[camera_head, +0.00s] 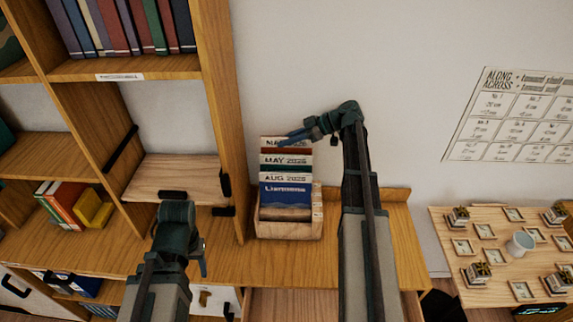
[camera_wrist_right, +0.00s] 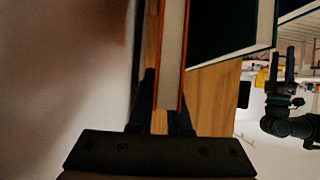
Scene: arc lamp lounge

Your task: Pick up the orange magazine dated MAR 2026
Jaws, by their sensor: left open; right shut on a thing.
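A wooden magazine holder (camera_head: 290,230) stands on the wooden ledge against the wall, with magazines stepped one behind another. In front are a green MAY 2026 magazine (camera_head: 286,169) and a blue AUG 2026 magazine (camera_head: 285,198). My right gripper is shut on the orange magazine, whose orange cover edges and pale pages (camera_wrist_right: 172,60) pass between the fingers in the right wrist view. My left gripper (camera_head: 178,208) is open, apart from the magazines, left of the holder.
A bookcase with books (camera_head: 120,25) rises left of the holder, its side panel (camera_head: 222,110) close by. The wall above the holder is bare.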

